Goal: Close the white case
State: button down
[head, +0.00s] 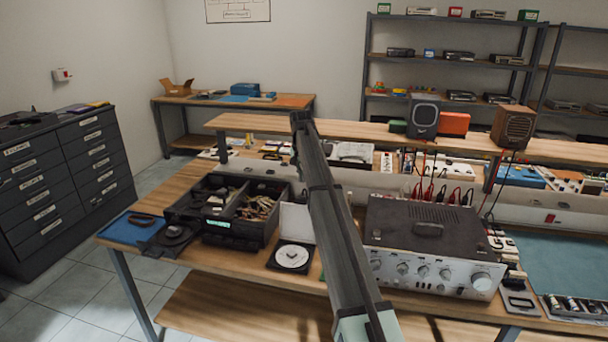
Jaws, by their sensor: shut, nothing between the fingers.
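The white case (297,223) stands open on the wooden workbench, left of the middle. Its pale lid is raised at the back. Its dark, flat base (274,262) lies in front with a white disc (292,257) in it. My gripper (300,120) is at the far end of my dark arm, which crosses the middle of the view. It is shut and empty, and in the picture its tip is above the case. My arm passes just right of the lid and may hide its right edge. I cannot tell the depth gap between gripper and case.
A black divided bin (228,212) filled with parts stands close left of the case. A silver amplifier (432,245) stands to the right, with cables behind. A blue mat (132,228) lies at the bench's left end. A raised shelf (262,122) runs along the back.

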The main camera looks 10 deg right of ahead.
jog(key=s+a+f+p, duration=0.1)
jog(key=s+f+p, duration=0.2)
jog(key=f, duration=0.3)
jog(key=shift+a, duration=0.2)
jog(key=shift+s, duration=0.1)
